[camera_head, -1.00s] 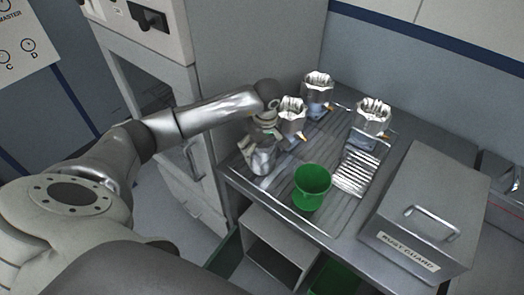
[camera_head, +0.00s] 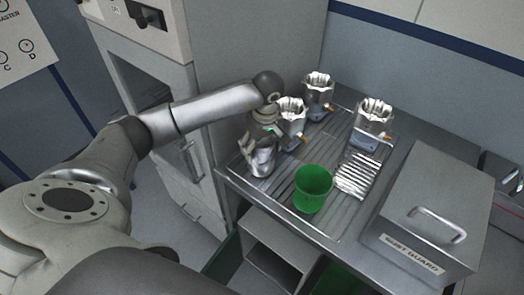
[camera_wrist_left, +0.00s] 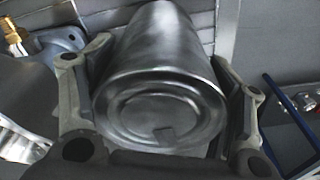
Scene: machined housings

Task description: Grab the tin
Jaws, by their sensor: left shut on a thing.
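The tin (camera_wrist_left: 160,100) is a plain grey metal cylinder. In the left wrist view it fills the middle, with its round ringed end toward the camera. My left gripper (camera_wrist_left: 162,55) has one finger on each side of it and is shut on it. In the head view the tin (camera_head: 263,161) shows as a shiny silver shape at the left of the ribbed tray, partly hidden by my left gripper (camera_head: 259,147). I cannot tell whether it touches the tray. My right gripper is not in view.
Several silver machined housings (camera_head: 318,88) stand at the back of the ribbed tray (camera_head: 318,222), one close to my left wrist. A green cup (camera_head: 312,188) stands to the right of the tin. A grey lidded box (camera_head: 428,205) stands at the right, and a tall cabinet (camera_head: 240,60) behind my arm.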

